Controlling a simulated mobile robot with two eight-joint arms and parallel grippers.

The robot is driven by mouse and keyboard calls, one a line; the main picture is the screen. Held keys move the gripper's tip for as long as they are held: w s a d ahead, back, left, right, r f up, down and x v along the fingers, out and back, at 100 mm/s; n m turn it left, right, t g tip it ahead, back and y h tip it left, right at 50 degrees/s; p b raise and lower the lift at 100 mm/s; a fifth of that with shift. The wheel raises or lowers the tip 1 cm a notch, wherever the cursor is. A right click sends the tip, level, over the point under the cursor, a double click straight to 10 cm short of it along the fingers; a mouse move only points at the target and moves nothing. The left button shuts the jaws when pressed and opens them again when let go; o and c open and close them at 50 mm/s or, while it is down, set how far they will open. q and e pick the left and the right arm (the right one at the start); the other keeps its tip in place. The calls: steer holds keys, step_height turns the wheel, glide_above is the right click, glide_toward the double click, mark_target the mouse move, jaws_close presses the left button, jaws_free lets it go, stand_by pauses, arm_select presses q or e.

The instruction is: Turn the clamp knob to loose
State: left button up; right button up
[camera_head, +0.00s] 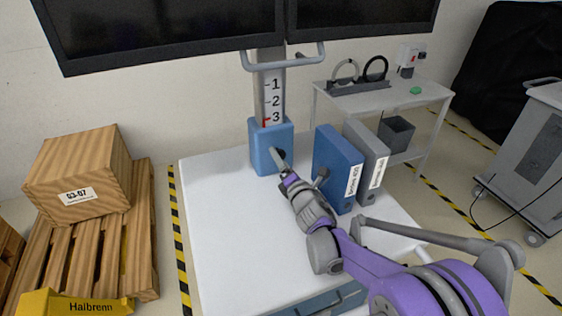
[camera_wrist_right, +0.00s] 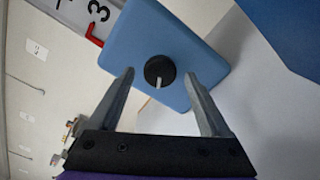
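The clamp knob (camera_wrist_right: 159,71) is a round black knob with a white mark, on the face of a blue clamp block (camera_wrist_right: 190,50). In the head view the blue block (camera_head: 261,150) stands at the back of the white table, around the foot of a post with a scale marked 1, 2, 3. My right gripper (camera_wrist_right: 163,90) is open, with its fingers on either side below the knob in the wrist view and nothing between them. In the head view my right gripper (camera_head: 279,160) is close in front of the block and partly covers the knob. My left gripper is not in view.
A blue binder (camera_head: 333,165) and a grey binder (camera_head: 368,155) stand on the table right of the block. Two dark monitors (camera_head: 160,25) hang above on the post. The table's left part (camera_head: 215,220) is clear. A wooden crate (camera_head: 85,170) sits on a pallet at left.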

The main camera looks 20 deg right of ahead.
steer(key=s, duration=0.7)
steer(key=s+b, duration=0.1)
steer(key=s, duration=0.3)
steer(key=shift+a, duration=0.3)
